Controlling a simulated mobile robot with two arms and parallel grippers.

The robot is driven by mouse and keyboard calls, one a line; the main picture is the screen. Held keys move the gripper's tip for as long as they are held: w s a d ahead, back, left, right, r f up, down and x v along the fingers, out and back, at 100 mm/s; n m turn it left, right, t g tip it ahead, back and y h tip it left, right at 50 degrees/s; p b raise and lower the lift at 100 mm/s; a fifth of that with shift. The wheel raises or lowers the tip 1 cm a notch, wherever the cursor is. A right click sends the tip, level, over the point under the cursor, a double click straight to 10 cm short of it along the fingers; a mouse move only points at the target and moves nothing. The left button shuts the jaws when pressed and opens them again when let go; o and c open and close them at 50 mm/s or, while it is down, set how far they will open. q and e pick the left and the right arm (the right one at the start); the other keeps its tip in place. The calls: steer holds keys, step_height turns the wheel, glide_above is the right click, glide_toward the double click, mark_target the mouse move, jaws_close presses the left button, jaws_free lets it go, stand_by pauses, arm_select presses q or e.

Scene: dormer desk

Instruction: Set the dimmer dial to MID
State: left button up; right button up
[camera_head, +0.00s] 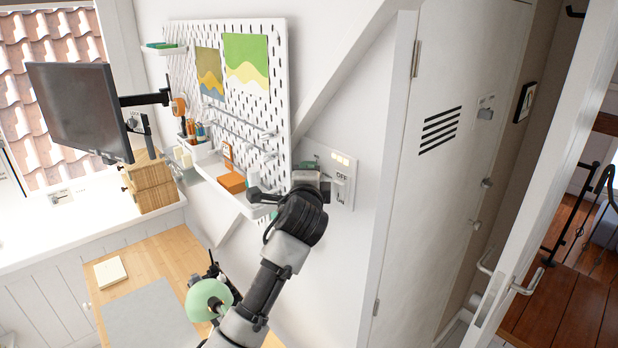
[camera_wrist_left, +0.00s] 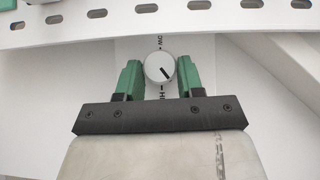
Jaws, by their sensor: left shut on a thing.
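The dimmer dial (camera_wrist_left: 154,60) is a round white knob with a dark pointer line. In the left wrist view it sits between the two green fingers of my left gripper (camera_wrist_left: 159,68), which is shut on it. The pointer slants to the lower right. A partly hidden label ending in "OW" is above the dial and "HI", partly covered, is below it; no MID label can be read. In the head view my left gripper (camera_head: 312,180) is at the white wall plate (camera_head: 343,194) marked OFF and hides the dial. My right gripper is not in view.
A white pegboard (camera_head: 282,90) with a shelf (camera_head: 220,178) and an orange box (camera_head: 232,183) is just left of the gripper. A white door (camera_head: 440,180) is to the right. A monitor (camera_head: 80,105) and wooden drawers (camera_head: 152,185) stand at the left.

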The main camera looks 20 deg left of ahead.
arm_select(q)
steer(key=o, duration=0.6)
steer(key=shift+o, duration=0.2)
steer(key=shift+s, duration=0.15)
steer(key=s+d+b, duration=0.2)
steer(key=s+b, duration=0.2)
steer(key=s, duration=0.6)
steer(key=shift+s, duration=0.2)
steer(key=shift+r, duration=0.1)
